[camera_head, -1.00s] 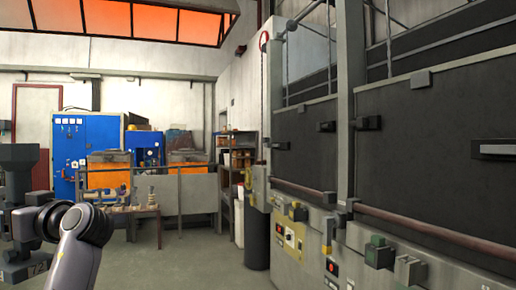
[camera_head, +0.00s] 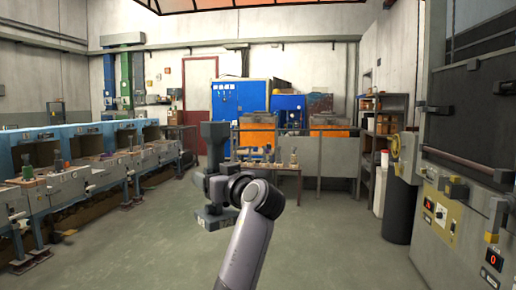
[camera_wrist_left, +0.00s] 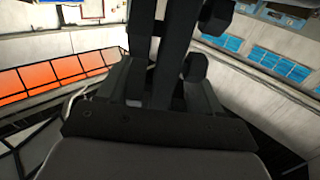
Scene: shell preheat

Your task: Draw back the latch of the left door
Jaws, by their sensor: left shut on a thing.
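The dark left door (camera_head: 470,120) of the grey furnace stands at the right edge of the head view, its panel closed and cut off by the frame. A small dark block (camera_head: 440,109) at its left edge looks like the latch. A dark handle (camera_head: 505,87) projects from the panel. My left gripper (camera_head: 213,135) is raised mid-view, far left of the door and apart from it. It points up, shut on a dark thing that I cannot tell apart from its fingers. The wrist view shows its dark fingers (camera_wrist_left: 152,50) against the roof. My right gripper is in neither view.
A red-brown rail (camera_head: 465,163) and switch boxes (camera_head: 455,190) run below the door. A black bin (camera_head: 399,212) and shelves (camera_head: 383,120) stand left of the furnace. Blue machines (camera_head: 90,160) line the left side. The grey floor (camera_head: 330,245) between is clear.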

